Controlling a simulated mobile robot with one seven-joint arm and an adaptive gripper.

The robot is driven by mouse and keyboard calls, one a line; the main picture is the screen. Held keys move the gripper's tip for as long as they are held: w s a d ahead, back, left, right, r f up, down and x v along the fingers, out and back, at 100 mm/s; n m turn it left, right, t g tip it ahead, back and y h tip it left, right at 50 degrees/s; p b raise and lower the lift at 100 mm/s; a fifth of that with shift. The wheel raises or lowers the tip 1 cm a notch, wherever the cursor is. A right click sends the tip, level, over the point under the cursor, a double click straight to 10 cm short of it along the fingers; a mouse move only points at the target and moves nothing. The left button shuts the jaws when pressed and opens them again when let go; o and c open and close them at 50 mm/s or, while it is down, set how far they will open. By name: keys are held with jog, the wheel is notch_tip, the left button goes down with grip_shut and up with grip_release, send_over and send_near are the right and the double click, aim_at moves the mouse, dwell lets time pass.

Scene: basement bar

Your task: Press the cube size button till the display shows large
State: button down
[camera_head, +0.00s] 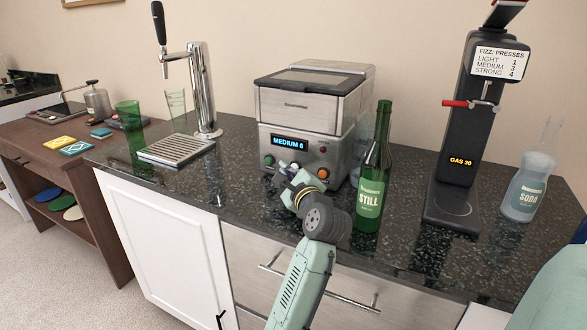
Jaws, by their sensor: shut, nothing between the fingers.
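The ice maker (304,105) is a steel box standing on the dark counter. Its blue display (289,143) reads "MEDIUM 6". On the front panel below, a green button (268,160) is at the left and an orange button (323,173) at the right. A small red spot (323,150) is right of the display. My gripper (284,168) is shut and empty, with its tip at the panel between the green and orange buttons. It hides that part of the panel, and I cannot tell whether it touches. No cube size label is readable.
A green "STILL" bottle (372,175) stands close right of my gripper. Further right are a black carbonator (466,130) and a clear soda bottle (528,188). A beer tap (203,90) with a drip tray (176,149) stands left. The counter (225,165) between is clear.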

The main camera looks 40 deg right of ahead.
jog(key=shift+w+d, duration=0.15)
jog(key=shift+d, duration=0.2)
dwell(0.4)
jog(key=shift+a+p, duration=0.1)
jog(key=shift+p, duration=0.2)
jog(key=shift+s+a, duration=0.3)
jog(key=shift+a, duration=0.4)
jog(key=shift+s+a+p, duration=0.2)
jog(key=shift+s+a, duration=0.15)
jog(key=shift+a, duration=0.4)
jog(key=shift+s+a+p, duration=0.25)
jog(key=shift+s+a, duration=0.05)
jog(key=shift+a, duration=0.5)
jog(key=shift+s+a+p, duration=0.2)
jog(key=shift+s+a, duration=0.15)
jog(key=shift+a, duration=0.4)
